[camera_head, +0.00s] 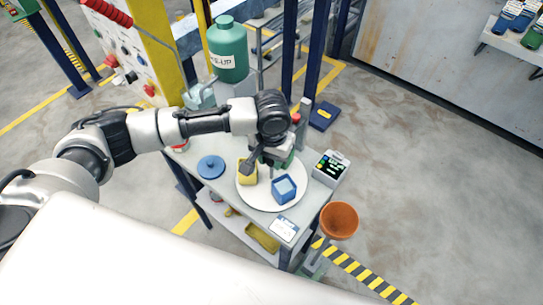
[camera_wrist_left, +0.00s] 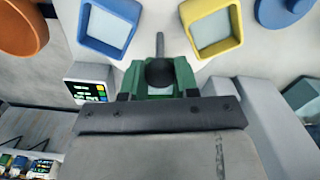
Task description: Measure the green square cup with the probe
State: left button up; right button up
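The green square cup (camera_head: 287,160) is partly hidden under my left gripper (camera_head: 268,158), at the back of a round white plate (camera_head: 262,203). In the left wrist view, green walls (camera_wrist_left: 184,75) show in front of my gripper's dark body. A dark round knob with a thin grey rod (camera_wrist_left: 160,45), seemingly the probe, stands out between these walls. I cannot tell if it touches the cup or whether my fingers are closed on it. A yellow square cup (camera_head: 247,173) and a blue square cup (camera_head: 284,189) are on the plate nearer me. My right gripper is out of view.
A meter with a lit display (camera_head: 331,168) stands at the table's right edge. A blue lid (camera_head: 211,167) lies left of the plate, and a white card (camera_head: 285,229) lies in front. An orange funnel (camera_head: 339,221) and a large green bottle (camera_head: 228,50) flank the table.

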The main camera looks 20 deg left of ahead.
pick_arm(q)
grip_shut()
jog(key=shift+r+m+p, duration=0.25)
jog(key=shift+m+p, duration=0.15)
jog(key=shift+p, duration=0.35)
jog(key=shift+f+m, duration=0.2)
jog(key=shift+m, duration=0.2)
jog(key=o, duration=0.7)
grip_release()
notch_tip(320, 180, up, 11)
jog(key=b, duration=0.1)
jog(key=shift+f, duration=0.1)
